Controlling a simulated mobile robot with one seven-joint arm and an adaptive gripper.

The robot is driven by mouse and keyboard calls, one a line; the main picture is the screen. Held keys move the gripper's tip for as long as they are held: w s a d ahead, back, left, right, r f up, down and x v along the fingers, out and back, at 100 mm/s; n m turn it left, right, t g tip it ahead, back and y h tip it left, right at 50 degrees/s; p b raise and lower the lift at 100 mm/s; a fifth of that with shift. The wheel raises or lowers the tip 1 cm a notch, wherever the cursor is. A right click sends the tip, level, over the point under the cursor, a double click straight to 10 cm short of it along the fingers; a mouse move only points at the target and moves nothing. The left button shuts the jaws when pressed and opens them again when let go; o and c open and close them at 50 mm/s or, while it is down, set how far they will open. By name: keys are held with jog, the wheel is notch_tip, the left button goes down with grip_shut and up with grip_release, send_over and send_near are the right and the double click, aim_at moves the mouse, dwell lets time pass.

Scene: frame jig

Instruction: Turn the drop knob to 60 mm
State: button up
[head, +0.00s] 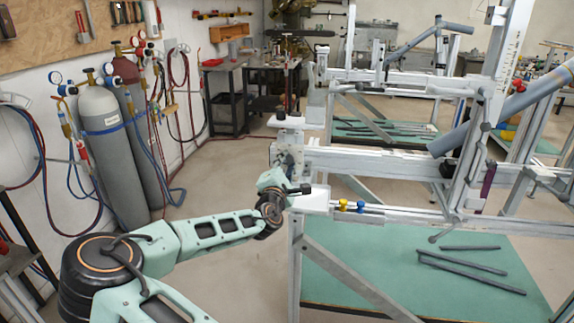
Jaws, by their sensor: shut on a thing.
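My arm reaches from the lower left to the left end of the near frame jig (390,163). My gripper (299,189) is small and partly hidden there, against the end fitting of the jig's rail. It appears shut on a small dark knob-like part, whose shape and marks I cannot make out. I cannot tell for sure that this is the drop knob, and no 60 mm mark is readable. A yellow knob (343,205) and a blue knob (360,206) sit apart from the gripper, along the lower rail to the right.
A green-topped table (400,275) under the jig holds several dark tubes. A thick blue-grey tube (500,110) slants across the jig's right. A second jig and a workbench stand behind. Floor between cylinders and jig is clear.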

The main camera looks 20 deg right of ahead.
dwell(0.5)
jog(key=o, duration=1.2)
jog(key=shift+c, duration=0.2)
jog(key=shift+s+a, duration=0.1)
jog(key=v, duration=1.1)
jog(key=shift+s+a, duration=0.25)
jog(key=shift+s, duration=0.05)
